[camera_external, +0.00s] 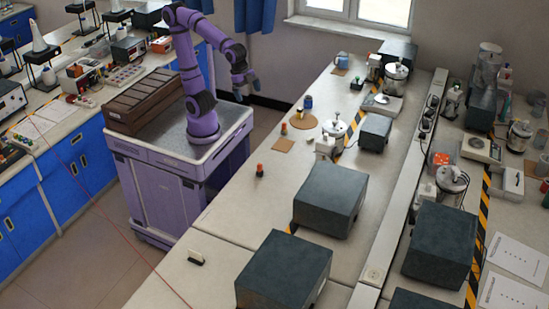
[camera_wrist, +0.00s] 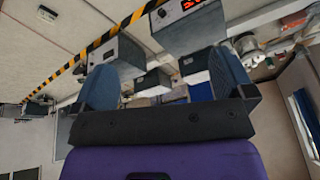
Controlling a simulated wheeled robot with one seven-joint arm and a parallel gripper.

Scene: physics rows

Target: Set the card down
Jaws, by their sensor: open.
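My gripper (camera_external: 246,82) hangs in the air at the end of my raised purple arm, above the gap between the left counter and the long bench. In the wrist view my gripper (camera_wrist: 164,86) shows two blue-grey fingers wide apart, with nothing held between them. A small cream card-like piece (camera_external: 196,255) stands upright in a dark base near the front left edge of the bench. It is too small to tell for sure that it is the card. My gripper is far from it, with no contact.
A brown slatted case (camera_external: 146,100) sits beside my arm. Bare bench surrounds the cream piece.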

